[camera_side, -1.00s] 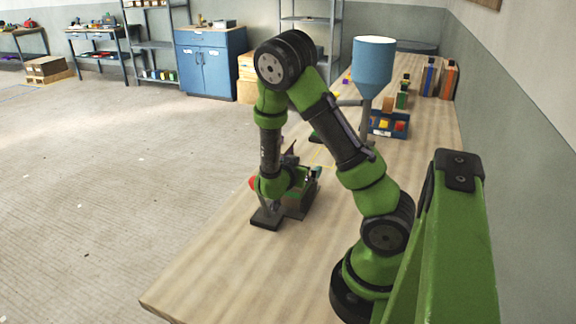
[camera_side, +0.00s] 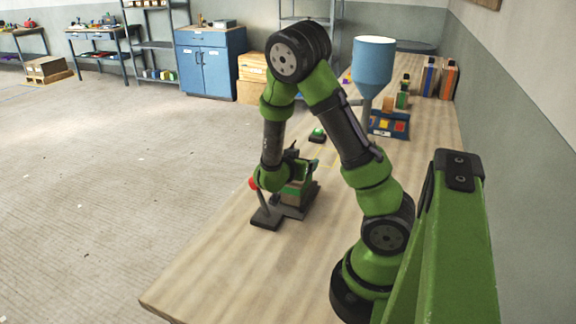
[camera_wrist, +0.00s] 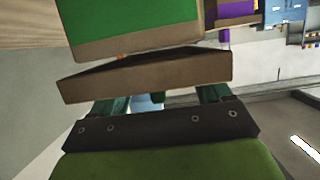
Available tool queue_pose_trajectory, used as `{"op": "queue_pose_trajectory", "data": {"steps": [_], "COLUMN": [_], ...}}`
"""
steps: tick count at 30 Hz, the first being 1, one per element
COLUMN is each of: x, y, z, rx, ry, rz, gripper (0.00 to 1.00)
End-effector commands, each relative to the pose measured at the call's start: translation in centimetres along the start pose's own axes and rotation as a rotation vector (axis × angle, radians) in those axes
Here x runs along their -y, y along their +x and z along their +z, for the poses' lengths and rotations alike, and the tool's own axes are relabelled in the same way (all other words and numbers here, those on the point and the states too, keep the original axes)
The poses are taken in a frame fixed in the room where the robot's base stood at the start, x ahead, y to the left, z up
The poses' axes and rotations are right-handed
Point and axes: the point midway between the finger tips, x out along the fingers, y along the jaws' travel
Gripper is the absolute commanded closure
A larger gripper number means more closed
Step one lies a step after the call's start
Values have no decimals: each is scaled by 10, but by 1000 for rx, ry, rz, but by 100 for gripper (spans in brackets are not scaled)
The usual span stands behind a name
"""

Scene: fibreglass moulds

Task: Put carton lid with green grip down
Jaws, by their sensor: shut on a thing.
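The carton lid is a flat brown slab (camera_wrist: 150,76) across the middle of the wrist view. Its small green grip (camera_wrist: 158,97) lies between my two fingers. My gripper (camera_wrist: 160,100) is shut on this grip. A brown-edged carton with a green face (camera_wrist: 140,28) is just beyond the lid, with a dark wedge between them; I cannot tell whether they touch. In the side view the carton (camera_side: 298,188) stands beside my wrist on the table, partly hidden by my arm. The lid is not clear there.
A red-knobbed lever (camera_side: 254,183) with a dark base (camera_side: 266,218) stands close by my wrist. A green button (camera_side: 318,132) is behind. A blue hopper (camera_side: 373,65) and a blue bin (camera_side: 388,124) stand farther back. The near table (camera_side: 220,270) is clear.

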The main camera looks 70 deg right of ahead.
Motion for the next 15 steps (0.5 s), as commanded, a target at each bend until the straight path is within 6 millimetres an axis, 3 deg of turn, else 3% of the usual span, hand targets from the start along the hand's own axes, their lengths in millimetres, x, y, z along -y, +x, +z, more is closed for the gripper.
{"op": "queue_pose_trajectory", "data": {"steps": [9,15], "x": [0,0], "y": [-18,-25], "z": [-49,-69], "rx": [0,1], "ry": [7,1], "rz": [-3,-5], "gripper": [51,51]}}
